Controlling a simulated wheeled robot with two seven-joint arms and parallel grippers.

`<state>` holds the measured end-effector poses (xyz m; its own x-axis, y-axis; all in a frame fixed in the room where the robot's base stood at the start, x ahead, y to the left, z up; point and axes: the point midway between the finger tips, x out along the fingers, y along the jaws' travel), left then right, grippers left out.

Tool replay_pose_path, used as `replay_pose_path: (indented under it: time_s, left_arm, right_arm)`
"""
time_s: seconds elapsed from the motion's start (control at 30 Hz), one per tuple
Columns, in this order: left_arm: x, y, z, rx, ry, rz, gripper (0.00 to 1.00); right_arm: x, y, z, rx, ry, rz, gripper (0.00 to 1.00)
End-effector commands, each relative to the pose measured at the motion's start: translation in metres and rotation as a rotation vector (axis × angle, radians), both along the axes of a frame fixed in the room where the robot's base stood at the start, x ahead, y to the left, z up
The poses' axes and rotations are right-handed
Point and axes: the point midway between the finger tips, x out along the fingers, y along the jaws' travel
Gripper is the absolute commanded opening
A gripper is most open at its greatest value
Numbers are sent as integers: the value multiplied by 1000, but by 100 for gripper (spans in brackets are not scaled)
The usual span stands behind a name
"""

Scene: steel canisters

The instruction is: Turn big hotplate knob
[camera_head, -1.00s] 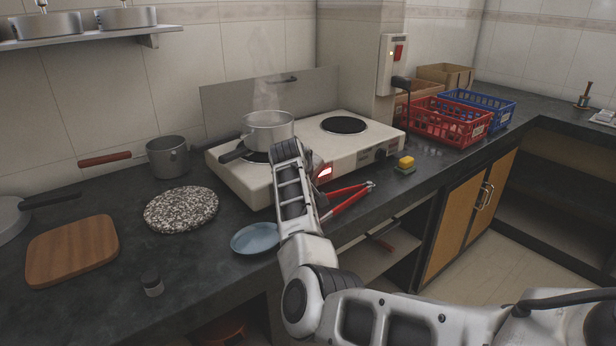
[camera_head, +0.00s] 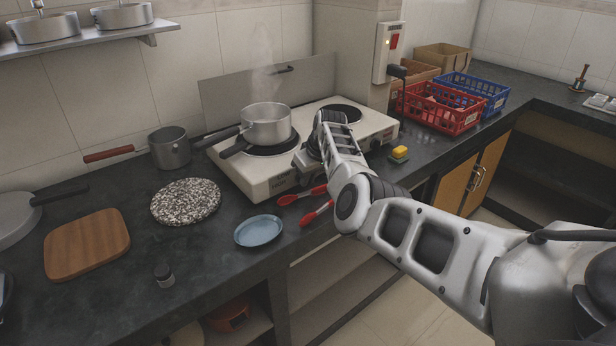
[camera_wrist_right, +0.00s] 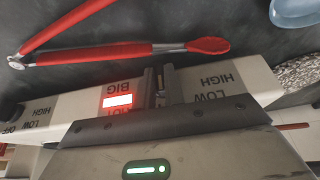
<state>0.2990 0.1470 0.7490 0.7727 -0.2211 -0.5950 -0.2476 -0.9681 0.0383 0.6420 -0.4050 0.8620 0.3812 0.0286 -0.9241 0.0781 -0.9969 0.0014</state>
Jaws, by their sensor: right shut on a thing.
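The white two-plate hotplate (camera_head: 252,181) stands against the wall, with a steaming pot (camera_head: 268,131) on its left plate. My right gripper (camera_wrist_right: 158,88) is at the front panel, shut on the big hotplate knob beside the BIG label. The fingers hide most of the knob. In the head view my right wrist (camera_head: 325,145) covers that part of the panel, so knob and fingertips are hidden there. A red HOT light (camera_wrist_right: 117,100) glows beside the fingers in the wrist view. My left gripper is not in view.
Red-handled tongs (camera_head: 303,195) lie on the counter just before the hotplate, close to my arm. A blue plate (camera_head: 258,230), a speckled round board (camera_head: 186,201) and a yellow sponge (camera_head: 399,153) are nearby. Red and blue baskets stand at the back right.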

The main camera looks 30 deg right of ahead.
Motion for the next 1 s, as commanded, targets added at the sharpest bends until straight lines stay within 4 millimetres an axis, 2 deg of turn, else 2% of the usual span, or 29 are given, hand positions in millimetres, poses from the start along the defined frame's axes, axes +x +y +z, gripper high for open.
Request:
replay_pose_path:
  time_s: [0.47, 0.5, 0.53, 0.87, 1.0]
  left_arm:
    - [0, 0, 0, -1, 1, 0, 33]
    - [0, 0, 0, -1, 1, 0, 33]
    - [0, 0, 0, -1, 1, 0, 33]
    - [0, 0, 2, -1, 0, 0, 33]
    - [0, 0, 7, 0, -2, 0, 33]
  right_arm:
    - [0, 0, -1, 19, 1, -1, 0]
    - [0, 0, -1, 19, 1, -1, 14]
    - [0, 0, -1, 19, 1, -1, 20]
    - [0, 0, 1, 16, 1, -1, 20]
    - [-4, -1, 12, 15, -1, -1, 20]
